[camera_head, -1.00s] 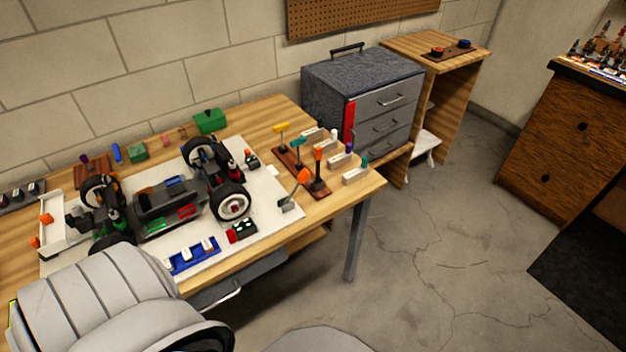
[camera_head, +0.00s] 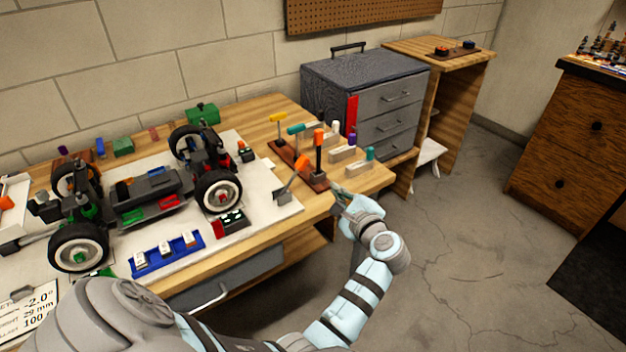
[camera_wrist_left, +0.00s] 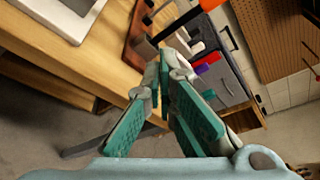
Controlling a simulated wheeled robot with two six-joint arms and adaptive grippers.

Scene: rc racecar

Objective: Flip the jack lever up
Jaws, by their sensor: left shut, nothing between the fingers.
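A lever with an orange tip (camera_head: 302,162) rises at a slant from a small grey base (camera_head: 283,195) at the right edge of the white mat; it looks like the jack lever. My left gripper (camera_head: 337,190) is at the table's right front edge, to the right of and slightly below the lever, apart from it. In the left wrist view my left gripper (camera_wrist_left: 163,78) is shut and empty, its green-padded fingers together. My right gripper is not in view.
A brown rack (camera_head: 313,184) of upright coloured-handle tools stands just behind the lever. Pale blocks (camera_head: 357,168) with coloured pegs stand to its right. The model car (camera_head: 150,190) sits on the white mat (camera_head: 270,205). A grey drawer chest (camera_head: 385,98) stands behind.

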